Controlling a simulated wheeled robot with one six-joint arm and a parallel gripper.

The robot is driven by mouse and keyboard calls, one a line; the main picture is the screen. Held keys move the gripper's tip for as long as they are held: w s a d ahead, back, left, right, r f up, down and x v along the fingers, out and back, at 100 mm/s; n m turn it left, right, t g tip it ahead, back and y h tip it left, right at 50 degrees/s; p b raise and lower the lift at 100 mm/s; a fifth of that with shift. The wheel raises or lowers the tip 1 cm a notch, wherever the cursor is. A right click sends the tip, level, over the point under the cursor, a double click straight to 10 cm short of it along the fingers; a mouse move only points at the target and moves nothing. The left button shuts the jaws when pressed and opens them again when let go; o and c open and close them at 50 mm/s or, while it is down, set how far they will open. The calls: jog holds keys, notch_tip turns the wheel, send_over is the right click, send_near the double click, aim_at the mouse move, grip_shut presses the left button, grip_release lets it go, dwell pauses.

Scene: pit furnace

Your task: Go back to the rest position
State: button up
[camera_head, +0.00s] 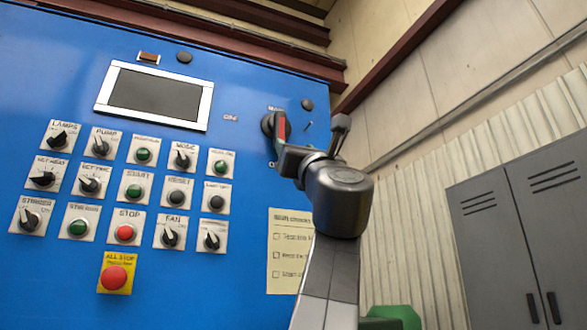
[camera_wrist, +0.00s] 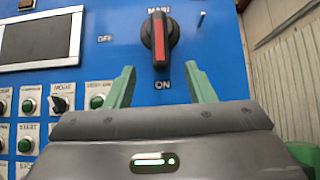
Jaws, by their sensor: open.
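My gripper (camera_wrist: 163,88) shows in the wrist view with its two green fingers apart and nothing between them. Just beyond the fingertips is the black main switch (camera_wrist: 160,38) with a red stripe on its handle. The handle stands about upright, between the OFF label at its left and the ON label below it. In the head view my arm reaches up to the upper right of the blue panel (camera_head: 235,65), and the main switch (camera_head: 280,124) is partly hidden behind my wrist. I cannot tell there how far the fingertips are from the switch.
The panel carries a dark screen (camera_head: 155,94), several knobs and buttons, and a red all-stop button (camera_head: 114,278) on yellow. A paper checklist (camera_head: 286,250) hangs beside my arm. Grey lockers (camera_head: 525,235) stand at the right. A small peg (camera_wrist: 202,18) sticks out near the switch.

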aim_at(282, 132)
dwell(0.5)
jog(key=p+x, duration=0.7)
jog(key=x, duration=0.5)
jog(key=shift+r, duration=0.15)
jog(key=shift+p+x, duration=0.45)
jog(key=shift+x, duration=0.4)
jog(key=shift+w, duration=0.1)
